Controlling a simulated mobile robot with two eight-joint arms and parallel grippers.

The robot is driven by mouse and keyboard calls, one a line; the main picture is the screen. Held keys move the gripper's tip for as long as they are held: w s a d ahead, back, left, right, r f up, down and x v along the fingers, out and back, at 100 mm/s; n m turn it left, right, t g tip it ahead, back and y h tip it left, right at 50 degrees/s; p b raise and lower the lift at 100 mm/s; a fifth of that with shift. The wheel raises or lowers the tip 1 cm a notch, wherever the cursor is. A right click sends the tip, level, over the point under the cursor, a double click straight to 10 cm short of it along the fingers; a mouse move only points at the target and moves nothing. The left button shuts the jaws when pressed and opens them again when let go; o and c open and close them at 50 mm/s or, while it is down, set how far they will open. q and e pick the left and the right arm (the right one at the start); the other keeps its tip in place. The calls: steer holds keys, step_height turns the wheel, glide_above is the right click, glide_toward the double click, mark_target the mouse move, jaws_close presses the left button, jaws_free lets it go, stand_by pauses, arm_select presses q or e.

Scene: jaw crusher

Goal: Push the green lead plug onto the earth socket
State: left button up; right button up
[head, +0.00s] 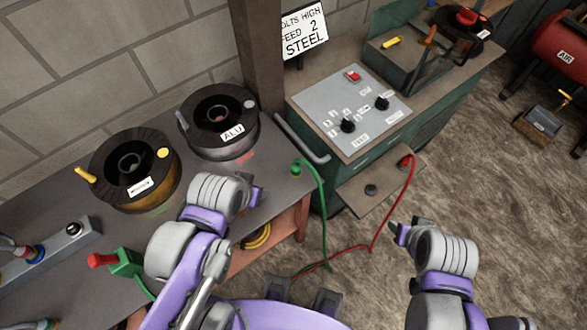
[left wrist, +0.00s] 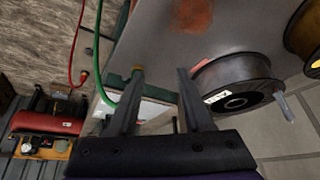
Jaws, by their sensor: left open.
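The green lead plug (head: 297,169) stands on the bench top near its right edge, and its green cable hangs down over the edge. A dark round socket (head: 371,190), perhaps the earth socket, sits on the low panel of the welder, left of the red plug (head: 405,163). My left gripper (head: 258,193) is open and empty over the bench, left of the green plug. In the left wrist view the green plug (left wrist: 137,70) shows by the tip of one finger of the left gripper (left wrist: 160,73); contact is unclear. My right gripper (head: 402,230) is in the air, right of the red cable.
A green clamp with a red handle (head: 122,262) lies at the left. The welder's control panel (head: 350,110) rises behind the low socket panel. Open floor lies right.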

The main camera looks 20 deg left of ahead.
arm_select(q)
steer(key=shift+o, duration=1.8)
steer(key=shift+w+d+r, duration=0.1)
steer(key=shift+w+r, duration=0.05)
steer(key=shift+w, duration=0.1)
steer(key=m+g+b, duration=0.1)
steer(key=m+g, duration=0.4)
steer(key=m, duration=0.8)
glide_above(295, 163)
step_height(295, 163, down, 6)
steer(key=shift+r+b, duration=0.2)
steer(key=shift+b, duration=0.1)
